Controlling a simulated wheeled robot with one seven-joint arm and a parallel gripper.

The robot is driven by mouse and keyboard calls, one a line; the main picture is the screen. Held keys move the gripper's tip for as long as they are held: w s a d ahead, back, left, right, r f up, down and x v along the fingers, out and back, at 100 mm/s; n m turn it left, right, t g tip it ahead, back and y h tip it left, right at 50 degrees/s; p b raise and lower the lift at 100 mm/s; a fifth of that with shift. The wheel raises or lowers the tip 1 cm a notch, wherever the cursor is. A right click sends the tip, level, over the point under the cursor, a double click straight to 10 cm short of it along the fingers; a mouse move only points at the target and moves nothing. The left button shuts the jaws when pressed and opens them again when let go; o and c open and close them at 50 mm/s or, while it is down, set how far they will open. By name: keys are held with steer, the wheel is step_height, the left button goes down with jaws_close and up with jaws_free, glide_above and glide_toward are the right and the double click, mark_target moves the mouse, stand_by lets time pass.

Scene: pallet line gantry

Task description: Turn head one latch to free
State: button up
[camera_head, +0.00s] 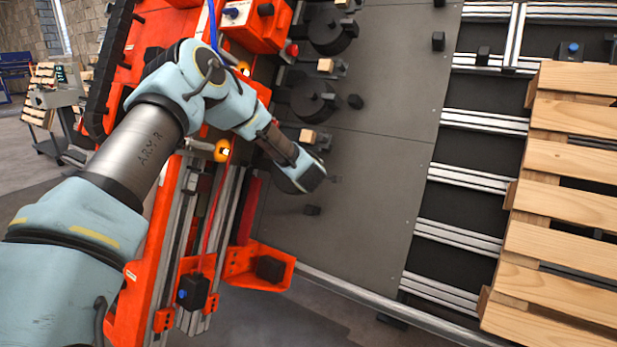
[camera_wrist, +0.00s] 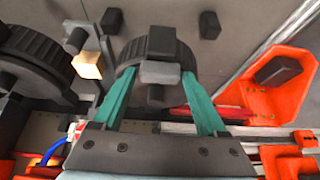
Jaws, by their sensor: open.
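My gripper (camera_wrist: 159,78) is open in the wrist view, its two teal fingers spread to either side of a small grey block (camera_wrist: 160,72). This block, apparently the latch, sits in front of a black ribbed round head (camera_wrist: 150,48). I cannot tell whether the fingers touch it. A dark stub shows below the block, between the fingers. In the head view my arm's end covers this head, and the fingertips are hidden. A tan block on a dark bracket (camera_wrist: 88,64) stands just left of the left finger; it also shows in the head view (camera_head: 308,137).
Another black ribbed head (camera_wrist: 28,65) stands close on the left. An orange bracket with a black block (camera_wrist: 262,92) is at the right; it also shows in the head view (camera_head: 238,262). A slatted wooden pallet (camera_head: 565,215) lies farther right, past the bare grey plate (camera_head: 395,110).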

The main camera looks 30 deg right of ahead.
steer(key=shift+s, duration=0.1)
steer(key=b+v, duration=0.1)
steer(key=v, duration=0.9)
steer(key=shift+s+a, duration=0.2)
steer(key=shift+s, duration=0.1)
steer(key=shift+r, duration=0.1)
steer(key=s+a+m+g+y, duration=0.25)
steer(key=a+m+g, duration=0.4)
steer(key=a, duration=2.05)
steer(key=s+a+m+g+y, duration=0.2)
steer(key=s+a, duration=0.5)
steer(key=a, duration=0.3)
steer(key=s+a+m+g+y, duration=0.1)
steer(key=s+a+m+y, duration=0.1)
steer(key=s+a, duration=0.75)
step_height(320, 180, up, 14)
steer(key=w+a+p, duration=0.1)
steer(key=p, duration=1.2)
steer(key=shift+w, duration=0.4)
